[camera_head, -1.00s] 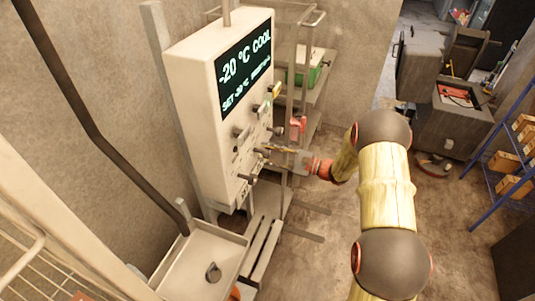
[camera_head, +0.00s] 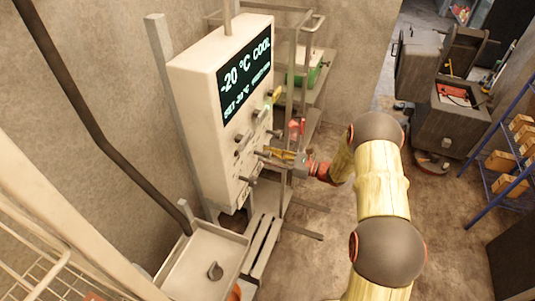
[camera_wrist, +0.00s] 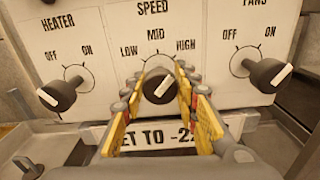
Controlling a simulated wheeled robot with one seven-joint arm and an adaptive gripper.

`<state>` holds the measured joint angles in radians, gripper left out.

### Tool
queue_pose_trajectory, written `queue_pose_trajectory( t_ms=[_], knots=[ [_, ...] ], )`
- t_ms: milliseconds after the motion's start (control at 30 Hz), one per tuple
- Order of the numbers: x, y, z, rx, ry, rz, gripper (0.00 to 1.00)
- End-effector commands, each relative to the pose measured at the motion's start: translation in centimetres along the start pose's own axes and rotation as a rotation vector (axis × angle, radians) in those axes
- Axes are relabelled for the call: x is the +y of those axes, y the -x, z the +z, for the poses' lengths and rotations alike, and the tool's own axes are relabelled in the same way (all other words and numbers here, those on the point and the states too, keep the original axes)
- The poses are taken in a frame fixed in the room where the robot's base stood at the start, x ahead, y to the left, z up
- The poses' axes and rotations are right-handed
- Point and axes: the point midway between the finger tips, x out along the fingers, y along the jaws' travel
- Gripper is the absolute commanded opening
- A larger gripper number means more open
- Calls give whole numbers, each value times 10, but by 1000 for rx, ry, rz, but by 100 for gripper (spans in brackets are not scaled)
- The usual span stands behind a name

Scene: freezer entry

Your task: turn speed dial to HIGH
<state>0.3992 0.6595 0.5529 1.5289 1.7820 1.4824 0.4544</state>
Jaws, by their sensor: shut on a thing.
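The speed dial (camera_wrist: 159,86) is a dark round knob with a white pointer mark, below the labels LOW, MID and HIGH on the white control panel (camera_wrist: 152,22). Its mark slants up and right, toward the HIGH side. My gripper (camera_wrist: 163,78) has its two yellow fingers on either side of the knob and is shut on it. In the head view, my gripper (camera_head: 268,153) reaches the panel's front from the right; the dial is too small to make out clearly there.
The heater knob (camera_wrist: 60,94) is to the left of the dial and the fans knob (camera_wrist: 267,75) to the right. A display (camera_head: 245,68) reads -20 °C COOL. A metal tray (camera_head: 205,262) stands below left, and a shelf with a green box (camera_head: 302,77) stands behind.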

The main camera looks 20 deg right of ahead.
Motion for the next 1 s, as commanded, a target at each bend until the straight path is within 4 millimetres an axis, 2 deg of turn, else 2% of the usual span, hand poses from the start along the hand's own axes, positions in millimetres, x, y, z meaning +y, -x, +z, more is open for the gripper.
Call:
queue_pose_trajectory(
  t_ms=[333, 867, 900, 1000],
  knots=[
    [-1, 0, 0, 0, -132, -1, 5],
    [-1, 0, 0, 0, -152, -1, 5],
    [-1, 0, 0, 0, -152, -1, 32],
    [-1, 0, 0, 0, -152, -1, 38]
  ],
)
